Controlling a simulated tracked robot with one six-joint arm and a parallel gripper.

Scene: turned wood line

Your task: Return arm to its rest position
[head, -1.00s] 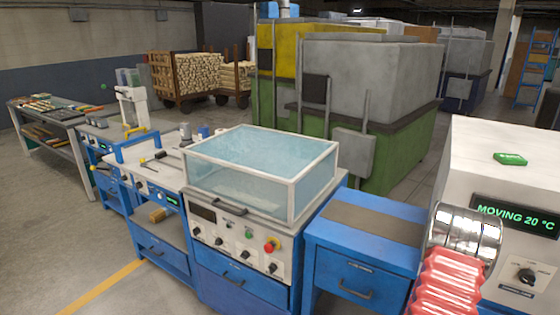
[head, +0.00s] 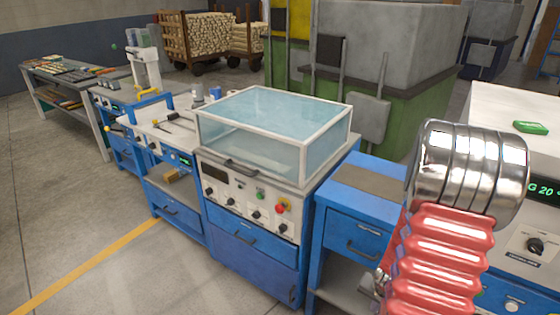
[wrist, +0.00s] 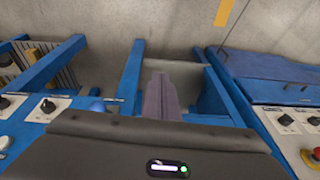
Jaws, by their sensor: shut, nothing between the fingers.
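My gripper (wrist: 160,97) is seen in the wrist view as two dark grey fingers pressed together below the middle of the picture. Nothing is between them. They point down toward the floor, with blue machine frames on both sides and apart from them. In the head view my arm, with red bellows and a silver ringed joint, stands at the right. The gripper's fingertips cannot be made out there.
A blue machine with a clear-lidded box (head: 270,120) stands in the middle, beside a low blue cabinet (head: 365,215). A white machine with a green display (head: 540,190) is partly behind my arm. A tool bench (head: 75,80) is far left. Open floor lies at left.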

